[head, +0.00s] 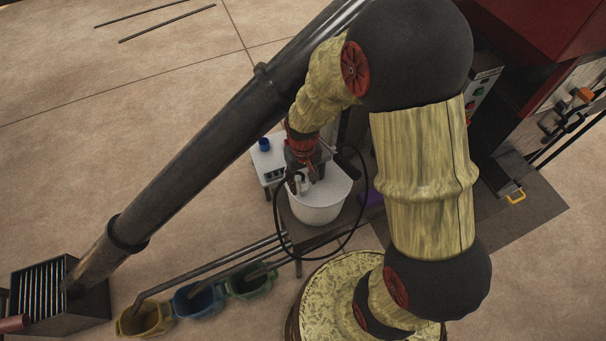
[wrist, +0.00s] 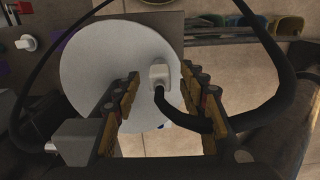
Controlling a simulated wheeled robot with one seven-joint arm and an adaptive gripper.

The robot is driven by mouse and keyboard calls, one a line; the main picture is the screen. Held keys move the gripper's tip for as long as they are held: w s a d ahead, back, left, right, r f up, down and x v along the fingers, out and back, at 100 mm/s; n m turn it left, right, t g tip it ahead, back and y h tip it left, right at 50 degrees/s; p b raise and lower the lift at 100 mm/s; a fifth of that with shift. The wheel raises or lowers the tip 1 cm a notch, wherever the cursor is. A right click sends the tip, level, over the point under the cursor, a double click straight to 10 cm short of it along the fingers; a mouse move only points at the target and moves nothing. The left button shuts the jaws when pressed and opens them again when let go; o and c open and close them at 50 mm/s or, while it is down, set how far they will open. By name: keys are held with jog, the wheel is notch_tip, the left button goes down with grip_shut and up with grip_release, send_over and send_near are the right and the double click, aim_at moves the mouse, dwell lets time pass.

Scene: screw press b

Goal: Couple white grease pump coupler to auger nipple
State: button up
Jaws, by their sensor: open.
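The white coupler (wrist: 160,75) stands over the round white lid of the grease pump bucket (wrist: 88,62), with a black hose (wrist: 172,112) running from it. My gripper (wrist: 164,84) is open, with one finger on each side of the coupler and visible gaps between. In the head view my gripper (head: 303,172) hangs above the white bucket (head: 318,212). The coupler is small and partly hidden by my gripper there. I cannot make out the auger nipple in either view.
A long dark tube (head: 190,165) slopes past the bucket. A black hose loop (head: 357,237) surrounds the bucket. Yellow (head: 145,318), blue (head: 193,300) and green (head: 250,281) tubs stand at lower left. A white stand with a blue knob (head: 264,145) is beside the bucket. Open floor lies at upper left.

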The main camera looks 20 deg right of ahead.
aim_at(303, 187)
jog(key=shift+f, duration=2.05)
grip_shut()
